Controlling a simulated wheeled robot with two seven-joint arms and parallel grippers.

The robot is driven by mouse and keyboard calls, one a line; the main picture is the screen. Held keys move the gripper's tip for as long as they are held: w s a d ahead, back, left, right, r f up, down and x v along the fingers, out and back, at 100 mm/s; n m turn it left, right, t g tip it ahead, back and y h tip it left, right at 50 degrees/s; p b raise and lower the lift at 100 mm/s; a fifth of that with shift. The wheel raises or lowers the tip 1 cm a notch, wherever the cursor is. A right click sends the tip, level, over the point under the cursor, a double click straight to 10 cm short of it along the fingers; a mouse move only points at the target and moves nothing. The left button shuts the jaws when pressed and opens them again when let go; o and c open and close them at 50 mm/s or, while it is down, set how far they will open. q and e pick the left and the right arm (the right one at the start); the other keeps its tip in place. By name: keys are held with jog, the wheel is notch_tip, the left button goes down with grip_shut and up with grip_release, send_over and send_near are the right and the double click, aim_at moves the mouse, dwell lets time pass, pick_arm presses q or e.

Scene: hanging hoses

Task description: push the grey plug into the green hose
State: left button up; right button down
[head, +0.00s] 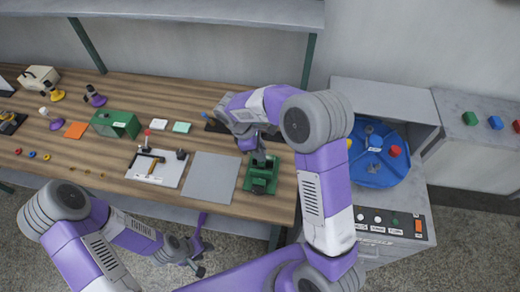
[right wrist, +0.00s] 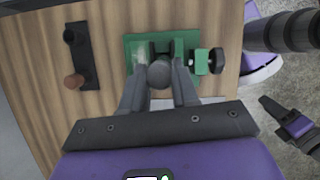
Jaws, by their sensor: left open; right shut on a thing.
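My right gripper (head: 258,154) is over the green vise-like fixture (head: 261,181) on the bench. In the right wrist view its fingers (right wrist: 158,88) are shut on a dark grey round-ended piece (right wrist: 158,73), which may be the grey plug. That piece is in front of the fixture, which has a black knob on its right. I cannot tell whether it touches the fixture. I cannot make out a green hose in either view. My left gripper (head: 202,257) is open and empty, low in front of the bench edge, away from the fixture.
A grey mat (head: 211,179) and a white board with a black and yellow tool (head: 154,166) lie left of the fixture. A green box (head: 116,123) stands further left. A blue round tray (head: 381,160) is in the cabinet at right.

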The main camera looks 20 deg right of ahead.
jog(key=shift+f, duration=0.25)
jog(key=c, duration=0.8)
grip_release()
jog(key=p+v, duration=0.1)
jog(key=v, duration=0.6)
jog(key=shift+a+r, duration=0.1)
jog(key=shift+r, duration=0.2)
